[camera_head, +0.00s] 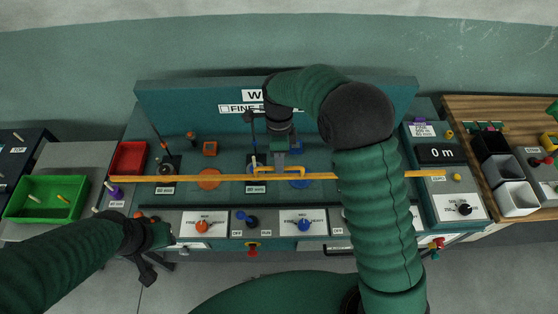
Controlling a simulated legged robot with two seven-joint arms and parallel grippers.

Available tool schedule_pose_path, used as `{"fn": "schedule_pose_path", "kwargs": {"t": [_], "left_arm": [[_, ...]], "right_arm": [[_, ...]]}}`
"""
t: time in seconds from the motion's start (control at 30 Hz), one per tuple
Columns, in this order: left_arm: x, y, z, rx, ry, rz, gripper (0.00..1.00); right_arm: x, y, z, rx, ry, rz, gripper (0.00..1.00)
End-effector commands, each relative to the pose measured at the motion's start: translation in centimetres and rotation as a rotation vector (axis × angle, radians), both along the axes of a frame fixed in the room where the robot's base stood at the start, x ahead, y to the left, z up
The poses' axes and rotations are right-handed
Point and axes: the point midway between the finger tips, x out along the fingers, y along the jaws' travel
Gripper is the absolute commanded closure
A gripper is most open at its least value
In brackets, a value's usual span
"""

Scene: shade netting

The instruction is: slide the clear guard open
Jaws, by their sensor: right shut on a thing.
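The clear guard itself is hard to make out. A long yellow bar (210,178) that seems to be its edge runs across the bench panel. A small raised yellow handle (301,169) stands on it near the middle. My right gripper (279,166) comes down from above and is shut at this handle; its fingertips are partly hidden. My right forearm covers part of the bar on the right. My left gripper (168,235) is by the front left edge of the panel, apart from the bar; its fingers are too small to read.
Orange and blue round spots lie behind the bar. Knobs (202,226) line the front panel. A red bin (128,158) and a green bin (45,199) stand at left.

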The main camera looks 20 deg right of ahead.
Motion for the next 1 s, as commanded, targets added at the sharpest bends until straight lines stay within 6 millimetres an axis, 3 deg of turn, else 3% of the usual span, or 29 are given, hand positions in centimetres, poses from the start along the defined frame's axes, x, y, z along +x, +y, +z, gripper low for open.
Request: {"fn": "schedule_pose_path", "kwargs": {"t": [0.2,0.37,0.8,1.0], "left_arm": [[0.0,0.0,-0.1,0.000,0.000,0.000,0.64],[0.0,0.0,-0.9,0.000,0.000,0.000,0.64],[0.0,0.0,-5.6,0.000,0.000,0.000,0.64],[0.0,0.0,-7.3,0.000,0.000,0.000,0.64]], "right_arm": [[0.4,-0.1,0.1,0.000,-0.014,-0.002,1.00],[0.4,0.0,-1.7,0.000,-0.009,-0.001,1.00],[0.3,-0.1,-13.5,-0.002,-0.005,0.001,1.00],[0.3,-0.1,-17.8,-0.002,-0.007,0.000,1.00]]}}
